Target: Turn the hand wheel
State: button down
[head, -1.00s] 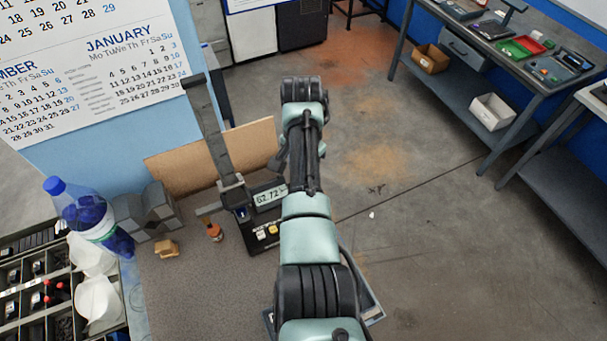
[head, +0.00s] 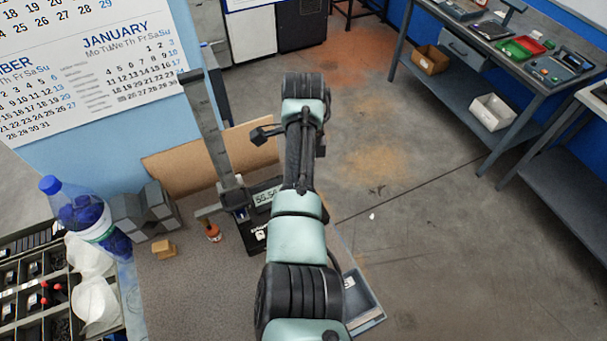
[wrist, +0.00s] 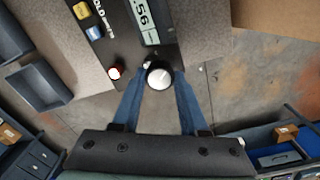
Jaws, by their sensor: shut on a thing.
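The hand wheel (wrist: 158,77), a round knob with a pale face and dark rim, is at the lower end of a black digital height gauge. My gripper (wrist: 160,83) has its two blue fingers on either side of the wheel, shut on it. The gauge's display (wrist: 150,37) partly shows, ending in 56. In the head view the gauge's tall column (head: 207,130) stands upright on the bench. There my arm hides the wheel and the fingers.
A brown board (head: 190,168) stands behind the gauge. Open floor lies to the right.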

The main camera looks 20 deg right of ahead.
jog(key=shift+r+m, duration=0.1)
jog(key=shift+m, duration=0.8)
jog(key=shift+c, duration=2.2)
grip_release()
notch_tip(320, 180, up, 8)
jog(key=b, duration=0.3)
jog(key=shift+w, duration=0.15)
notch_tip(320, 180, up, 5)
jog(key=p, duration=0.4)
jog(key=shift+d, duration=0.1)
